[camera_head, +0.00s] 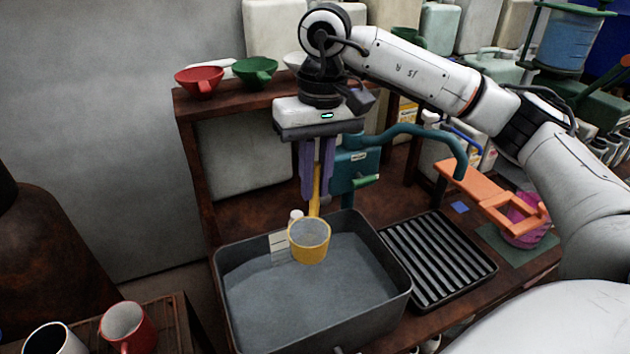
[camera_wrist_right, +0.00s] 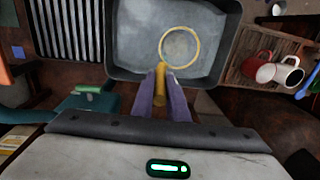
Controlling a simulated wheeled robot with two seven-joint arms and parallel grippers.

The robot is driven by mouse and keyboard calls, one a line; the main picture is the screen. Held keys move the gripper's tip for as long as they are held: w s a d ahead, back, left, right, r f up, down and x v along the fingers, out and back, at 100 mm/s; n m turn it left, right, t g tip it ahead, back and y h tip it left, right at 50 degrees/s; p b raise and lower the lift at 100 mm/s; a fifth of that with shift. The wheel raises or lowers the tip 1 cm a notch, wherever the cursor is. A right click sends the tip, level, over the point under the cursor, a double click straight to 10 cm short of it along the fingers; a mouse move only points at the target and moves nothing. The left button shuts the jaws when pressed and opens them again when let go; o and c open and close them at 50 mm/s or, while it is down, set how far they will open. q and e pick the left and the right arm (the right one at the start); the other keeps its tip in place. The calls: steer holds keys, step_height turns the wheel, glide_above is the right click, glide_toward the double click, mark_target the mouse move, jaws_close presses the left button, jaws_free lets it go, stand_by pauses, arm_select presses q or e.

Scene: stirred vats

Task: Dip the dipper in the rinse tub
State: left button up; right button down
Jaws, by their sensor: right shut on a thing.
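My right gripper (camera_head: 317,185) points down above the back of the grey rinse tub (camera_head: 395,300). Its purple fingers are shut on the yellow handle of the dipper (camera_head: 309,252). The dipper's cup hangs upright over the back part of the tub, and I cannot tell whether its bottom touches the grey liquid. In the right wrist view the fingers (camera_wrist_right: 161,98) grip the handle, and the round yellow rim of the dipper (camera_wrist_right: 164,58) lies within the outline of the tub (camera_wrist_right: 112,40). My left gripper is not in view.
A black ribbed rack (camera_head: 440,258) stands right of the tub. A teal pump or tap (camera_head: 355,165) stands behind it. An orange bracket (camera_head: 490,195) sits by a pink vessel (camera_head: 522,228) at the right. Red mug (camera_head: 128,328) is at lower left. Funnels (camera_head: 199,80) line the shelf.

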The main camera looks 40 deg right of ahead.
stand_by(0.5)
steer(key=shift+t+h+b, duration=0.5)
steer(key=shift+h+b, duration=0.1)
steer(key=shift+b, duration=0.1)
steer(key=shift+r, duration=0.1)
stand_by(0.6)
steer(key=shift+g+y+p, duration=0.4)
steer(key=shift+y+p, duration=0.1)
steer(key=shift+p, duration=0.05)
stand_by(1.0)
